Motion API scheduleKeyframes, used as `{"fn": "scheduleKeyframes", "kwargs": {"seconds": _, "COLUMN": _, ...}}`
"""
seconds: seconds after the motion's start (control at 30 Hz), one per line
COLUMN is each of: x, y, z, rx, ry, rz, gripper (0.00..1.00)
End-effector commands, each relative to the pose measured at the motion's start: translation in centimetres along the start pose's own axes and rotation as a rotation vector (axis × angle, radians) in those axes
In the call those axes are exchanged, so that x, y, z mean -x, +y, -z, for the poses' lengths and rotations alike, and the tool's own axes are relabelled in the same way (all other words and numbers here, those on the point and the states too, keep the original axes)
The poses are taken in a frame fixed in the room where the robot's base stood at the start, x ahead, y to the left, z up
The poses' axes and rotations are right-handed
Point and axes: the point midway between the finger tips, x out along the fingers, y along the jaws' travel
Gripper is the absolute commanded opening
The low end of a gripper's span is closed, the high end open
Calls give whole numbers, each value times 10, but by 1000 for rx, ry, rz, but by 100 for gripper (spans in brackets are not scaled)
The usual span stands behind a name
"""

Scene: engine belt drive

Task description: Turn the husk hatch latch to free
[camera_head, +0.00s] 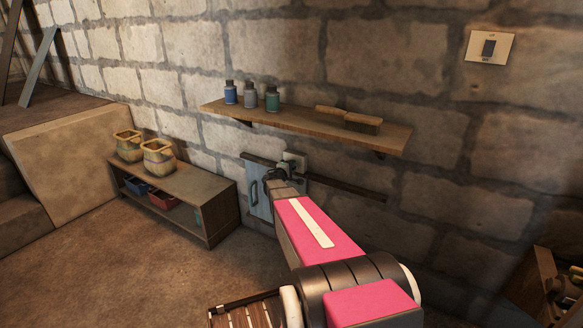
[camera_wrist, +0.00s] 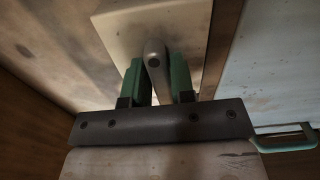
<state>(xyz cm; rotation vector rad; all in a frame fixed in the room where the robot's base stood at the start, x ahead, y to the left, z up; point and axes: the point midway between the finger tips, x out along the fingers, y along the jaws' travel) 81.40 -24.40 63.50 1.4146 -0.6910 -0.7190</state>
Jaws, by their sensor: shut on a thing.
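The latch is a grey metal lever on a pale square plate (camera_wrist: 112,28), seen close up in the wrist view. My gripper (camera_wrist: 157,84) has its two green fingers on either side of the lever (camera_wrist: 154,57), shut on it. The lever points down toward the gripper. The light blue-grey hatch (camera_wrist: 275,75) with a teal handle (camera_wrist: 287,142) is beside the plate at the right. In the head view, the hatch (camera_head: 258,178) is on the stone wall below the shelf, and my gripper (camera_head: 279,172) reaches the latch plate (camera_head: 296,160). My arm partly hides the latch there.
A wooden shelf (camera_head: 300,124) above holds several small bottles and a brush-like item (camera_head: 349,119). A low cabinet (camera_head: 213,207) with two woven baskets stands at the left. A wooden crate (camera_head: 533,285) is at the lower right. Floor before the cabinet is clear.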

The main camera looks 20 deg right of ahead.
Motion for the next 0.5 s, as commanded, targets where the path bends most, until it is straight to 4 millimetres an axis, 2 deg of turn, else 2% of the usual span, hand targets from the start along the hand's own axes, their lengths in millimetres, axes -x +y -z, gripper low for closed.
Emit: {"fn": "scheduleKeyframes", "kwargs": {"seconds": 0.5, "x": 1, "y": -1, "z": -1, "rx": -51, "ry": 0, "rz": 3, "gripper": 0}}
